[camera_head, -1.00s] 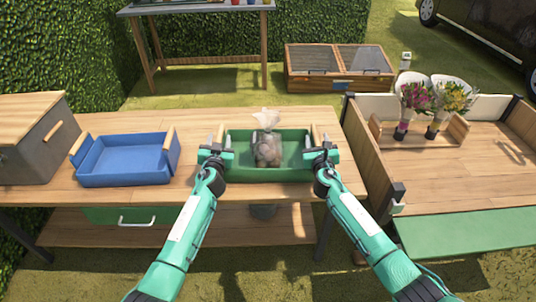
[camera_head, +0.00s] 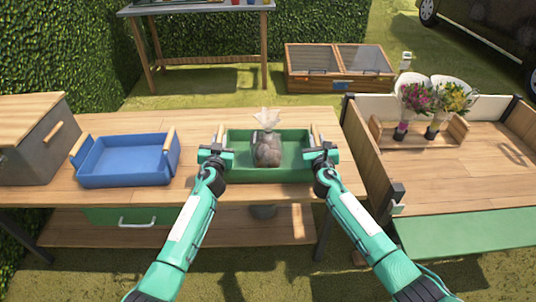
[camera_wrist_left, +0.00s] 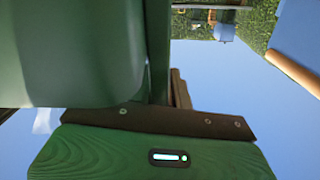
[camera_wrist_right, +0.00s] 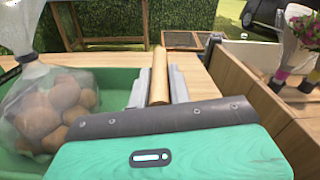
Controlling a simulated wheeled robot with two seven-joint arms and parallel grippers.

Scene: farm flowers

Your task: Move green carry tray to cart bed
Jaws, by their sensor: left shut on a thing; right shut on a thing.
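The green carry tray (camera_head: 240,172) sits on the wooden table, a clear bag of round brown items (camera_head: 267,150) standing in it. My left gripper (camera_head: 218,148) is shut on the tray's left handle. My right gripper (camera_head: 319,148) is shut on the right wooden handle (camera_wrist_right: 159,76), which shows between the fingers in the right wrist view. The left fingertips and their grip are hidden in the left wrist view. The tray appears level, and I see no gap under it. The cart bed (camera_head: 440,185) is to the right of the table.
A blue tray (camera_head: 128,162) and a grey wood-topped box (camera_head: 35,135) stand on the table's left. A wooden carrier with flower bunches (camera_head: 400,143) is at the cart's back left. The cart's left side wall (camera_head: 366,160) stands between table and bed. The bed's front and right are clear.

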